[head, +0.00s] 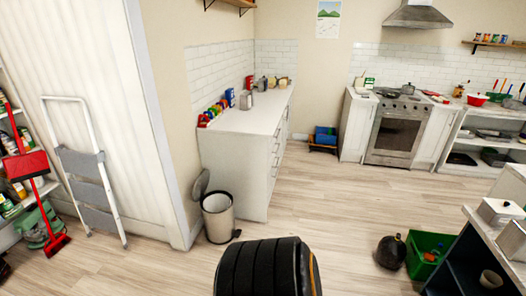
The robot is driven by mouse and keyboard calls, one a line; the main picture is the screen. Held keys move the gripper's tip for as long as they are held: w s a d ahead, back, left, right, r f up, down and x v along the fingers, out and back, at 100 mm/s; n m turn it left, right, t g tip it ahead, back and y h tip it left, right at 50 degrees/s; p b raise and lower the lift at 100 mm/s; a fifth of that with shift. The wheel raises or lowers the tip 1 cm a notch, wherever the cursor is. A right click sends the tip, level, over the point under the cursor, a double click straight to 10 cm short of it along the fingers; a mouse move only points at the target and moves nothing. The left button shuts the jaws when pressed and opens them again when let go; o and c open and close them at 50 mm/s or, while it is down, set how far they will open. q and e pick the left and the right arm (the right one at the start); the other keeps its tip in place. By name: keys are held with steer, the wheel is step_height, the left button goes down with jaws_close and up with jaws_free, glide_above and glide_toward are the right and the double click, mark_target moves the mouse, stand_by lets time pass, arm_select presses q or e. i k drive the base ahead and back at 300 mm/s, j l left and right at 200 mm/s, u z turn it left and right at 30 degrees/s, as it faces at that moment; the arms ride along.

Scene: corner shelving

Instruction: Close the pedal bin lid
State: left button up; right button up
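The pedal bin (218,218) stands on the wood floor at the near end of the white counter, close to the wall corner. It is a pale cylinder with a dark rim and a dark pedal at its lower right. Its lid (200,185) is up, tilted back toward the wall on the left. The open top shows a light inside. Neither of my grippers shows in the head view.
A folding step ladder (86,170) leans on the white wall at left, near a red broom (40,190). The white counter (245,130) is right of the bin. A black bag (390,251) and green crate (428,252) stand at lower right.

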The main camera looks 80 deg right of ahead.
mark_target(202, 182)
steer(key=z, duration=2.1)
steer(key=i, duration=0.1)
